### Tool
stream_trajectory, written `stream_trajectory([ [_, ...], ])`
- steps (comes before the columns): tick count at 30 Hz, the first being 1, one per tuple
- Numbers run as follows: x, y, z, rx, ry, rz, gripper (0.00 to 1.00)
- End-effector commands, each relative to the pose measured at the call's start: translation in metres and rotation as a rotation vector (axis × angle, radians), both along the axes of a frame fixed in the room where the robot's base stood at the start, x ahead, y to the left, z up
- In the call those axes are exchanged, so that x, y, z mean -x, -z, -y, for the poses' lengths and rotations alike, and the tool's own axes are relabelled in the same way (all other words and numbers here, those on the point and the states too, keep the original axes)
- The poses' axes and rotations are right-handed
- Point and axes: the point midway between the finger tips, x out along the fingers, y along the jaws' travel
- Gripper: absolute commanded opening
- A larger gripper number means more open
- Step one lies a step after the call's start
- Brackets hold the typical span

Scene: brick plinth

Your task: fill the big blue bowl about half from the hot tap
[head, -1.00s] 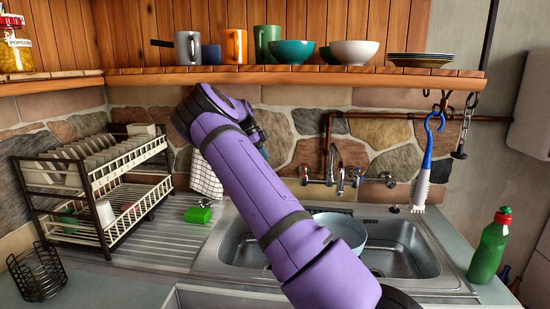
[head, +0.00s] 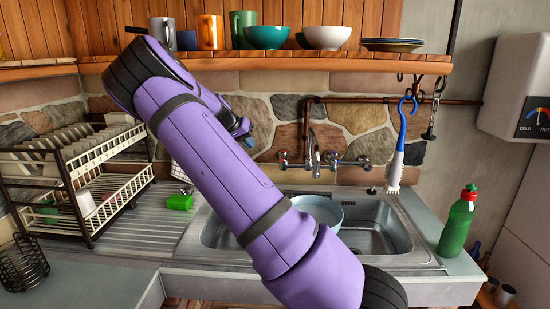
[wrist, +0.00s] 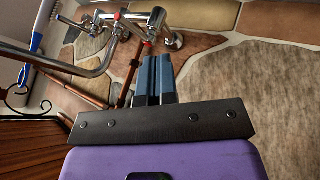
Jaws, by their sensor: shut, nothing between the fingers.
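The big pale blue bowl (head: 328,206) sits in the left part of the sink, its left side hidden behind my arm. I cannot tell whether it holds water. The tap (head: 313,150) stands at the wall behind the bowl, with several valve handles along its pipe, such as one at the right (head: 363,160). In the wrist view the tap spout (wrist: 98,68) is upper left and a red-marked valve (wrist: 148,43) is just beyond my fingers. My gripper (wrist: 155,62) is shut and empty near the stone wall; in the head view my arm mostly hides it.
The steel sink (head: 400,262) has free room right of the bowl. A green bottle (head: 458,222) stands at the right, and a blue brush (head: 400,145) hangs from a hook. A dish rack (head: 75,180) and green object (head: 179,202) are left. A shelf (head: 280,61) runs above.

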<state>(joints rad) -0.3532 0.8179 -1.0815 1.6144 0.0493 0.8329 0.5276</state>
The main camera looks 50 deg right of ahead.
Motion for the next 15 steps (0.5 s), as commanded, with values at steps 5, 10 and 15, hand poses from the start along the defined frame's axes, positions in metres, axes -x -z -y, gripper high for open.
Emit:
stream_trajectory([
  [5, 0.002, 0.007, 0.006, 0.002, -0.026, -0.016, 0.00],
  [10, 0.006, 0.027, 0.022, 0.002, -0.022, -0.017, 0.00],
  [15, 0.009, 0.051, 0.043, 0.002, -0.021, -0.016, 0.00],
])
